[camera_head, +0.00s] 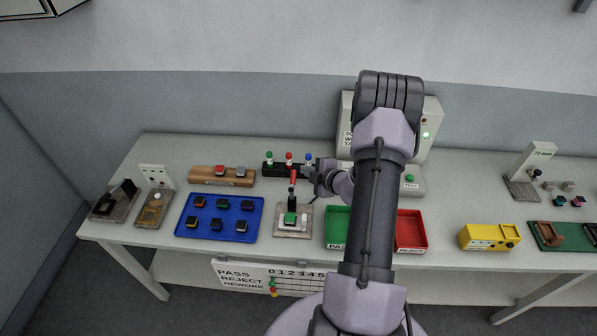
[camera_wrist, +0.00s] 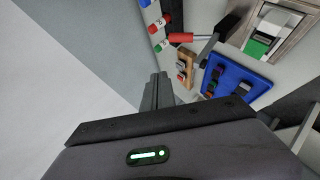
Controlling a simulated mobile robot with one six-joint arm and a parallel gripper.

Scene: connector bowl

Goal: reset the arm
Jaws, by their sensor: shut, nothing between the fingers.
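My arm rises in the middle of the head view and bends down, with my gripper (camera_head: 311,170) above the back part of the table, close to the red-handled fixture. In the wrist view my gripper's fingers (camera_wrist: 160,80) are together, with nothing seen between them. The fixture (camera_head: 293,232) has a black upright and a red lever (camera_head: 293,178). A green block (camera_head: 290,218) sits in it. In the wrist view the red lever (camera_wrist: 181,38) and the green block (camera_wrist: 257,46) show to the right of my fingers, apart from them.
A blue tray (camera_head: 183,231) holds several dark connectors. Green (camera_head: 337,211) and red (camera_head: 410,229) bins stand partly behind my arm. A rack (camera_head: 268,171) with coloured-cap pieces is close to my gripper. A yellow box (camera_head: 490,237) stands right. The back wall above is clear.

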